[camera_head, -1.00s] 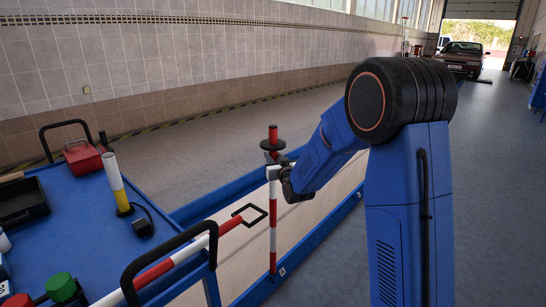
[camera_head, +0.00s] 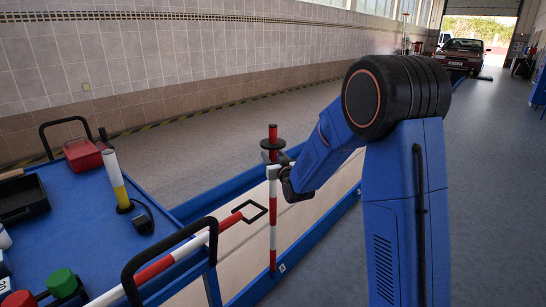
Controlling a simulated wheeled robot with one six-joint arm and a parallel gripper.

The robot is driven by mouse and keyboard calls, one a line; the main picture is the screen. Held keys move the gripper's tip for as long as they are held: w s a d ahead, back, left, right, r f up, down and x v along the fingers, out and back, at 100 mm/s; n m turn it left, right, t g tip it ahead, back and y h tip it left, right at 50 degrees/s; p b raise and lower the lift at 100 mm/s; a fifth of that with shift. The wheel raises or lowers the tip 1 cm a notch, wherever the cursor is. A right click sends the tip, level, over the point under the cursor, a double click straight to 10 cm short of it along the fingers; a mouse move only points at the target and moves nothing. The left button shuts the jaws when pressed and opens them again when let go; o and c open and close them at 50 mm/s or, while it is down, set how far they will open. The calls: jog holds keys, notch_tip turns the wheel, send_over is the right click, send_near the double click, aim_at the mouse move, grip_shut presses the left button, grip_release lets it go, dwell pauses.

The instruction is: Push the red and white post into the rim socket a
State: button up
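The red and white post (camera_head: 273,232) stands upright at the blue rim (camera_head: 240,299) of the pit, with its foot at a small pale label. A black disc and red top (camera_head: 273,143) show at its upper end. My gripper (camera_head: 279,174) is at the upper part of the post, on its right side, and seems to touch it. The fingers are dark, small and partly hidden, so I cannot tell whether they are closed around it. Whether the foot sits in a socket is too small to tell.
A blue trolley (camera_head: 80,220) with a red toolbox (camera_head: 84,155) and a white-yellow cylinder (camera_head: 115,178) stands at left. Open floor lies at right.

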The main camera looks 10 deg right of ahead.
jog(key=shift+s+f, duration=0.1)
jog(key=s+d, duration=0.2)
jog(key=s, duration=1.5)
jog(key=shift+s, duration=0.1)
jog(key=s+d+g, duration=0.1)
jog(key=s+g, duration=0.2)
jog(key=s, duration=0.3)
jog(key=s+d+g+h, duration=0.1)
jog(key=s+d+g, duration=0.1)
jog(key=s, duration=0.5)
jog(key=shift+s+d+r+m+g, duration=0.15)
jog(key=shift+s+r+m+g, duration=0.15)
jog(key=shift+g, duration=0.4)
jog(key=s+g, duration=0.2)
jog(key=s, duration=0.6)
jog(key=s+d+g, duration=0.1)
jog(key=s+g, duration=0.1)
jog(key=s, duration=0.7)
jog(key=s+f+g, duration=0.1)
jog(key=s+g, duration=0.1)
jog(key=s, duration=0.6)
jog(key=shift+s+d+m+g+h, duration=0.3)
jog(key=shift+s+d+g+h, duration=0.05)
jog(key=shift+g+h, duration=0.05)
jog(key=shift+c, duration=0.2)
